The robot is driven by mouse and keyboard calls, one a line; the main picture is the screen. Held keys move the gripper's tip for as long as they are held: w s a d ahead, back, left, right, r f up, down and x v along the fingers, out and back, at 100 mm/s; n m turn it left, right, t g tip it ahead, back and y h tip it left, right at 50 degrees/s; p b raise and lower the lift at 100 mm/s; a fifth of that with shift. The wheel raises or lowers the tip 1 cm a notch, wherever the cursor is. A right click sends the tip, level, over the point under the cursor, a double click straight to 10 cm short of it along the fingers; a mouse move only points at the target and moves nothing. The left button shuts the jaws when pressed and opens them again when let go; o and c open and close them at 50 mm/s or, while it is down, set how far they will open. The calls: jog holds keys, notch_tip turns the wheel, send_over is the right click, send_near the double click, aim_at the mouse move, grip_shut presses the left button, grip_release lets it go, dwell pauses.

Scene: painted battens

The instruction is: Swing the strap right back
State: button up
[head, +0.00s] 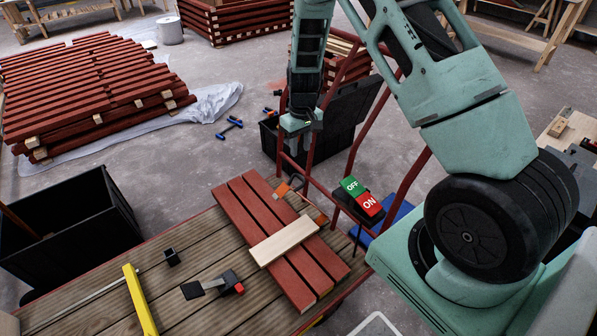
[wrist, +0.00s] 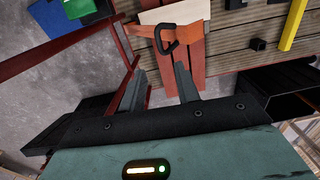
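A pale wooden piece (head: 284,241) lies across the battens. My gripper (wrist: 160,82) is open in the wrist view, its two fingers apart with nothing between them. The strap handle is ahead of the fingertips and apart from them.
A red tubular frame (head: 352,150) stands close to my gripper, with an OFF/ON switch box (head: 360,196) on it. A black crate (head: 268,138) is behind. A yellow bar (head: 139,300) and a black clamp (head: 226,284) lie on the bench (head: 100,300). A black bin (head: 95,228) stands left.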

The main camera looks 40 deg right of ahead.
aim_at(299, 175)
notch_tip(299, 175, down, 10)
jog(key=shift+a, duration=0.15)
dwell(0.3)
grip_shut()
